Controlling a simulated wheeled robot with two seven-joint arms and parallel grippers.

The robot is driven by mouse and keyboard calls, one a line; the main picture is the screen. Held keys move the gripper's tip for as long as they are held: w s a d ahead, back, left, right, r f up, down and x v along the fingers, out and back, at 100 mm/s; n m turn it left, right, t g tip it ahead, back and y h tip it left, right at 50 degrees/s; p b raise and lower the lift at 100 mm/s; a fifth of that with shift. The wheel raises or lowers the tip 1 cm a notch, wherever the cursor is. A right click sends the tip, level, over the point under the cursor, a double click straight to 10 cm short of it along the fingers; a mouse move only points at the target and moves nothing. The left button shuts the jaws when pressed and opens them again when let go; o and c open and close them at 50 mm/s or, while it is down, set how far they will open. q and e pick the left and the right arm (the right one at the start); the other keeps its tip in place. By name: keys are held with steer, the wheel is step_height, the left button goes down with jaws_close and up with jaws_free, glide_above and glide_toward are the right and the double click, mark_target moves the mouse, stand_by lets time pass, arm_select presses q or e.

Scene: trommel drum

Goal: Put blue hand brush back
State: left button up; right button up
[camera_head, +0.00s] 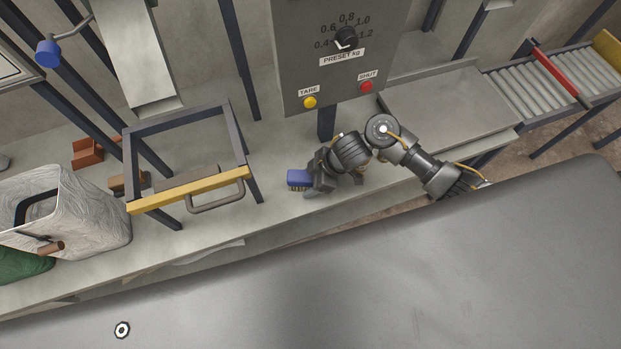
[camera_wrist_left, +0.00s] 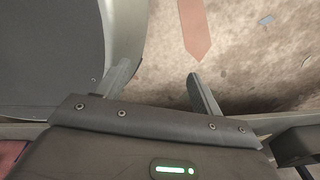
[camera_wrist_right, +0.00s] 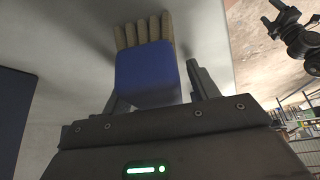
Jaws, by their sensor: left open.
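The blue hand brush (camera_head: 299,179) is on the grey counter, its pale bristles downward in the head view. My right gripper (camera_head: 314,184) is right beside it. In the right wrist view the blue brush body (camera_wrist_right: 148,72) lies between the fingers of my right gripper (camera_wrist_right: 152,88). It hides much of the left finger, and a thin gap seems to show at the right finger, so firm contact is not clear. My left gripper (camera_wrist_left: 157,72) is open and empty above the floor. It cannot be made out in the head view.
A dark frame with a yellow bar (camera_head: 188,190) and handle stands left of the brush. A wrapped white bin (camera_head: 88,215) is at far left. The grey preset panel (camera_head: 300,60) hangs behind. A roller conveyor (camera_head: 535,90) is at right. Bare counter (camera_head: 275,205) lies around the brush.

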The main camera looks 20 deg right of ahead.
steer(key=shift+o, duration=0.6)
steer(key=shift+d+r, duration=0.1)
steer(key=shift+r, duration=0.25)
steer(key=p+v, duration=0.3)
steer(key=v, duration=0.7)
steer(key=shift+d+r+p, duration=0.1)
steer(key=shift+r+p, duration=0.2)
steer(key=shift+p, duration=0.1)
steer(key=shift+s+d+r, duration=0.15)
steer(key=shift+d+r, duration=0.05)
steer(key=shift+r, duration=0.2)
arm_select(q)
steer(key=r, duration=0.1)
steer(key=d+r, duration=0.1)
steer(key=r, duration=0.1)
steer(key=shift+s+d+r, duration=0.3)
steer(key=shift+s+r, duration=0.05)
